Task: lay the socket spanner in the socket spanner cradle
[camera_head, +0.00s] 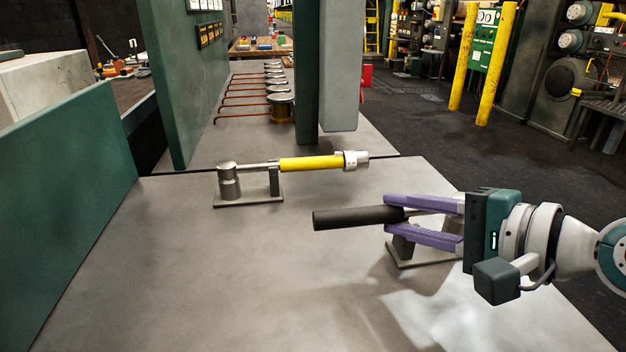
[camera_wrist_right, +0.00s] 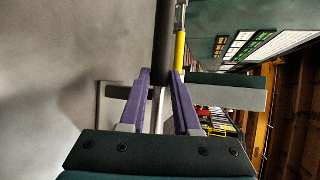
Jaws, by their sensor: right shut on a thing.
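My right gripper (camera_head: 396,215) comes in from the right in the head view, with its purple fingers closed on a tool with a black handle (camera_head: 345,217). I take this tool to be the socket spanner; its handle points left, about level, and a thin metal shank shows between the fingers. The black handle also runs up the right wrist view (camera_wrist_right: 163,45) between the fingers (camera_wrist_right: 164,85). A grey stand (camera_head: 420,260) with an upright post, apparently the cradle, is beneath the gripper, partly hidden by it. I cannot tell whether the tool touches it. My left gripper is not in view.
A yellow-handled tool (camera_head: 312,163) rests on another grey stand (camera_head: 247,201) behind the held tool. A green panel (camera_head: 65,190) borders the left side, and a green column (camera_head: 307,75) stands at the back. The front middle of the grey bench (camera_head: 210,290) is clear.

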